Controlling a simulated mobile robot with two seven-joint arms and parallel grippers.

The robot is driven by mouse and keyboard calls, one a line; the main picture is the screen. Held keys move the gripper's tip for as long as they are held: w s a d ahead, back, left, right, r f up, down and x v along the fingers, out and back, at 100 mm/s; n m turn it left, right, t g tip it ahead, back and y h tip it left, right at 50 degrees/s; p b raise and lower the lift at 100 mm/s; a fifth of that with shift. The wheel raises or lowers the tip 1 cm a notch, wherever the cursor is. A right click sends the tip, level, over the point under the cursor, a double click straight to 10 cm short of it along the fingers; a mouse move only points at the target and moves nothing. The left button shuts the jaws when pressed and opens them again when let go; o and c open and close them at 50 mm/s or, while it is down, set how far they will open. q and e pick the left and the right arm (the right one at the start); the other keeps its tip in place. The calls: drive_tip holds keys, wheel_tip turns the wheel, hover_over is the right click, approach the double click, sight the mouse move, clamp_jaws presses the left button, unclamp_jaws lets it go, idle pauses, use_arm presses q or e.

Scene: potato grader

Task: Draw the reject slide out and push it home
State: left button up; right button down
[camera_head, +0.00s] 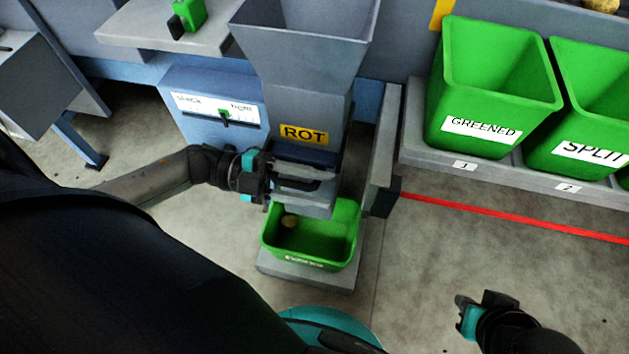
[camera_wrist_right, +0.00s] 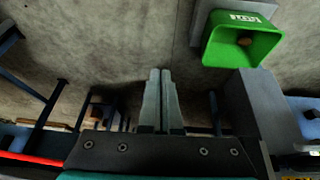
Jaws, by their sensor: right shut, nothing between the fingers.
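The reject slide (camera_head: 305,171) is a grey-blue part low on the chute, under the yellow ROT label (camera_head: 303,134), with a dark bar handle (camera_head: 300,185) on its front. My left gripper (camera_head: 277,184) is at the left end of this handle, its fingers pointing right along it. The fingers are dark against the handle, so I cannot tell if they close on it. My right gripper (camera_head: 466,311) is low at the right, over open floor and far from the slide. In the right wrist view its two fingers (camera_wrist_right: 161,98) lie together with nothing between them.
A green bin (camera_head: 343,244) with a potato (camera_head: 289,221) stands on a grey base below the chute; it also shows in the wrist view (camera_wrist_right: 268,40). A grey post (camera_head: 384,150) flanks the chute. GREENED (camera_head: 500,98) and SPLIT (camera_head: 589,105) bins stand right.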

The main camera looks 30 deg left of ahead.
use_arm(q)
drive_tip(key=shift+o, duration=0.4)
drive_tip(key=shift+w+a, duration=0.1)
drive_tip(key=shift+w, duration=0.1)
drive_tip(key=shift+r, duration=0.1)
drive_tip(key=shift+a, duration=0.2)
drive_tip(key=p+v, duration=0.1)
drive_tip(key=v, duration=1.4)
drive_tip(key=shift+p, duration=0.35)
use_arm(e)
drive_tip(key=shift+w+f+g, duration=0.1)
drive_tip(key=shift+f+g, duration=0.2)
drive_tip(key=shift+f, duration=1.35)
use_arm(q)
drive_tip(key=shift+d, duration=0.1)
use_arm(e)
drive_tip(key=shift+r, duration=0.1)
